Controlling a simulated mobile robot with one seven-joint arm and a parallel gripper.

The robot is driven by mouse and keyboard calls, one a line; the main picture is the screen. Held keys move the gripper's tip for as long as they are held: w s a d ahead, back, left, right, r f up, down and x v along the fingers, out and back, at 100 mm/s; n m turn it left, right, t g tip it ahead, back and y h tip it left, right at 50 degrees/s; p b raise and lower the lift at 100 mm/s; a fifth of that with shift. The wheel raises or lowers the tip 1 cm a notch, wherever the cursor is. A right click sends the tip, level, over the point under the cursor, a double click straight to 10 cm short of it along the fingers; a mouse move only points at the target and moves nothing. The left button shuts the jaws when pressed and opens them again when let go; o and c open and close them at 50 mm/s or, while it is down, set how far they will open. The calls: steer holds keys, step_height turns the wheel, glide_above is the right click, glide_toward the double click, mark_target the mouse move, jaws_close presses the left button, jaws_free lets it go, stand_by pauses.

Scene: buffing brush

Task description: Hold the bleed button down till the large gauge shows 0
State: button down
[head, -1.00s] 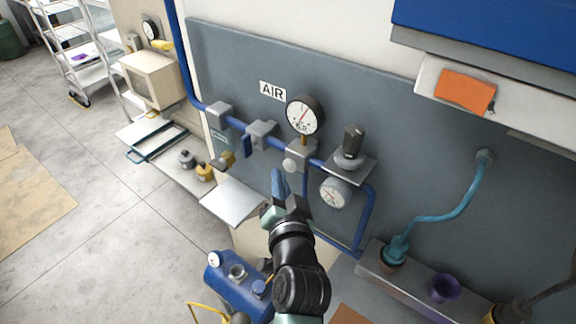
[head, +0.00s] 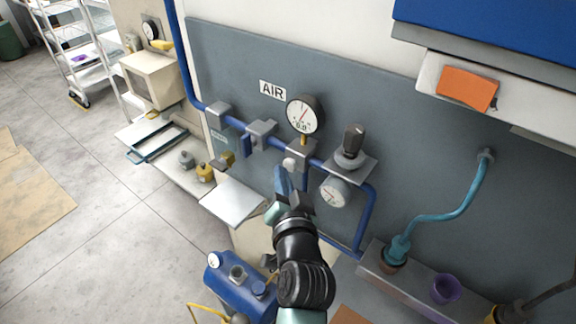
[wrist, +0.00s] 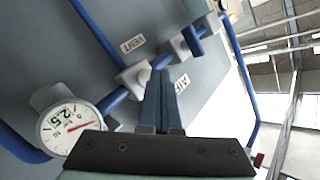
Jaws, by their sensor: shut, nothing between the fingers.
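The large gauge (head: 304,115) is a round white dial with a black rim under the AIR sign; its red needle points up and right. Its printed figure looks like 0.0 but is too small to be sure. A pale round button (head: 289,163), seemingly the bleed button, sits on the grey block just below it. My gripper (head: 282,179) is shut and empty, its blue fingertips at the button's lower left and overlapping it in view. I cannot tell whether they touch. The wrist view shows the closed fingers (wrist: 160,100); the button is not seen there.
A smaller gauge (head: 335,192) hangs below the black-knobbed regulator (head: 351,146); it seems to be the dial (wrist: 70,128) marked 2.5 in the wrist view. Blue pipe (head: 369,215) runs around the grey panel. A blue tank (head: 240,290) stands below.

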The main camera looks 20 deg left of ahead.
steer(key=shift+w+d+b, duration=0.2)
steer(key=shift+w+b, duration=0.1)
steer(key=shift+w, duration=0.2)
stand_by(1.8)
steer(key=shift+s, duration=0.1)
stand_by(2.2)
steer(key=shift+s+a+p, duration=0.35)
steer(key=shift+s+p, duration=0.05)
steer(key=shift+s, duration=0.4)
steer(key=s, duration=0.1)
steer(key=s+a+p, duration=0.1)
steer(key=s, duration=0.1)
steer(key=s+p, duration=0.1)
steer(key=shift+s+a, duration=0.35)
